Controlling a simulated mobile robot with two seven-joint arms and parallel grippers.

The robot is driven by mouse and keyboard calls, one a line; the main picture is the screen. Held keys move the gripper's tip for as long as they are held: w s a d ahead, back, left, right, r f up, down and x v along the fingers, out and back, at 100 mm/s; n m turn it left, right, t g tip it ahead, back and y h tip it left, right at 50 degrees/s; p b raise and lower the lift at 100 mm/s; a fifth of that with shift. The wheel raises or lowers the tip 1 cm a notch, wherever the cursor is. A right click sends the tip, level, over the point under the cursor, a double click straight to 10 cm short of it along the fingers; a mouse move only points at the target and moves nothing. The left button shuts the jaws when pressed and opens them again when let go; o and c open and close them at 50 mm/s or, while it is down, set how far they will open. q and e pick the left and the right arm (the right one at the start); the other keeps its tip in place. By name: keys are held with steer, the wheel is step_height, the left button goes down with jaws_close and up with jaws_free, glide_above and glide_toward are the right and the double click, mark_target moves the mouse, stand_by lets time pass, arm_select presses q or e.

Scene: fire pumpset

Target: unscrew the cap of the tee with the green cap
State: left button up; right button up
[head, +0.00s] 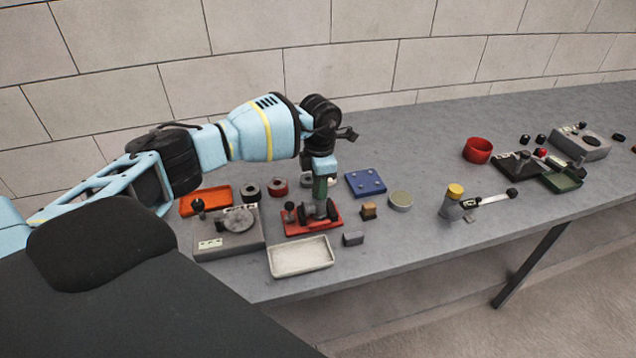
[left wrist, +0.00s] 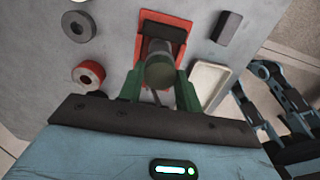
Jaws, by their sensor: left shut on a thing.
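A grey tee (head: 318,212) stands on a red base plate (head: 297,228) in the head view, under my left gripper (head: 322,192). In the left wrist view the tee's dull grey-green round end (left wrist: 160,72) faces the camera between the two green fingers of my left gripper (left wrist: 159,80). The fingers are shut on this end, one on each side. The end's colour is muted, and the fingers partly hide it in the head view. The red base plate also shows in the left wrist view (left wrist: 150,18). My right gripper cannot be made out.
A grey block with a round disc (head: 240,222) stands left of the red plate, and a cream tray (head: 300,258) lies in front. A blue plate (head: 365,183) and small blocks are to its right. A yellow-capped fitting (head: 455,191) stands further right.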

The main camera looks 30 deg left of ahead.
steer(key=shift+r, duration=0.1)
arm_select(q)
steer(key=n, duration=0.1)
steer(key=n+p, duration=0.1)
steer(key=shift+r+n, duration=0.25)
steer(key=shift+n, duration=0.05)
steer(key=shift+f+n, duration=0.1)
steer(key=shift+n, duration=0.7)
steer(key=shift+f, duration=0.1)
arm_select(e)
steer(key=shift+w+r+t, duration=0.4)
steer(key=shift+w+r, duration=0.55)
steer(key=shift+r, duration=0.3)
arm_select(q)
steer(key=shift+p, duration=0.3)
